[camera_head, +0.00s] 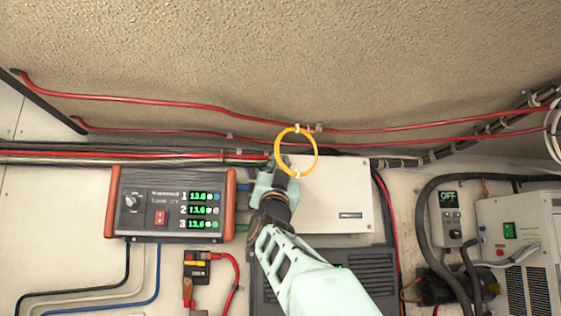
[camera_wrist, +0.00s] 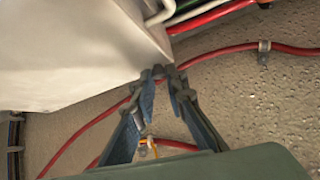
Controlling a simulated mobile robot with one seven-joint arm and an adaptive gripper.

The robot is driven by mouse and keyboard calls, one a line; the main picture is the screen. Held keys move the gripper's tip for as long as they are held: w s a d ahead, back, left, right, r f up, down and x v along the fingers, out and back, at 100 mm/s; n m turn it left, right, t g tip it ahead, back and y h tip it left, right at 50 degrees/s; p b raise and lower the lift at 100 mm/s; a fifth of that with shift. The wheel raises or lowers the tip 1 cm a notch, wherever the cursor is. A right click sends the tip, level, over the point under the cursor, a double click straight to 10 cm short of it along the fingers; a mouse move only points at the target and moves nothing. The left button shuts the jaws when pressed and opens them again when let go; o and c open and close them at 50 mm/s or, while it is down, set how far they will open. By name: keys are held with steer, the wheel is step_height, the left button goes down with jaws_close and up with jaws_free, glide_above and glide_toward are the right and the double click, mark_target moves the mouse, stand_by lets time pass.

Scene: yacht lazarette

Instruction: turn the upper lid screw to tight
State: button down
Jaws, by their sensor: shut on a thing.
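The white box (camera_head: 335,205) with the lid is on the wall, right of the charger panel. It also fills the upper left of the wrist view (camera_wrist: 65,50). My gripper (camera_head: 277,163) is at the box's upper left corner in the head view, with my arm reaching up from below. In the wrist view my gripper's fingertips (camera_wrist: 165,75) come together at the box's edge, closed on a small dark part, the upper lid screw. The fingers cover most of the screw, so its turn angle cannot be read.
A yellow cable loop (camera_head: 316,152) hangs beside my fingers. Red cables (camera_head: 230,107) run above the box. The charger panel (camera_head: 170,203) is close on the left. A dark grilled unit (camera_head: 372,272) is below, and black hoses (camera_head: 425,215) are on the right.

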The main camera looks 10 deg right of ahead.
steer(key=shift+a+r+m+g+h+p, duration=0.2)
steer(key=shift+m+g+h+p, duration=1.35)
steer(key=shift+m+p, duration=1.2)
steer(key=shift+a+r+m+g+h+p, duration=0.2)
steer(key=shift+m+g+h+p, duration=0.8)
steer(key=shift+m+g+p, duration=1.75)
steer(key=shift+a+r+m+g+h+p, duration=0.2)
steer(key=shift+m+g+h+p, duration=1.1)
steer(key=shift+m+p, duration=1.5)
steer(key=shift+m+b, duration=0.55)
steer(key=shift+m, duration=0.15)
steer(key=c, duration=1.9)
jaws_free()
steer(key=shift+d, duration=0.15)
steer(key=shift+c, duration=0.2)
